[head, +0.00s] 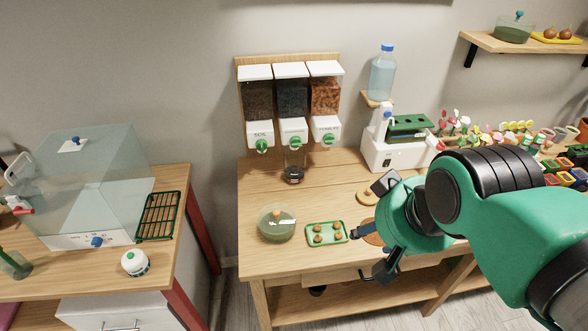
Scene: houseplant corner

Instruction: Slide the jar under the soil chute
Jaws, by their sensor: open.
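A clear glass jar (294,165) with dark material at its bottom stands upright on the wooden bench below the middle of three wall chutes. The left chute (260,134) has dark brown contents above it and a label that seems to read soil. The middle chute (294,136) and right chute (327,134) have labels too small to read surely. My gripper (366,228) is open and empty over the bench, to the right of and nearer than the jar, apart from it. My arm hides part of the bench on the right.
A green bowl (277,223) and a green tray (311,241) with several brown balls stand in front of the jar. A round wooden disc (367,196) lies near my gripper. A white machine (388,155) stands at the back right. Bench left of the jar is clear.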

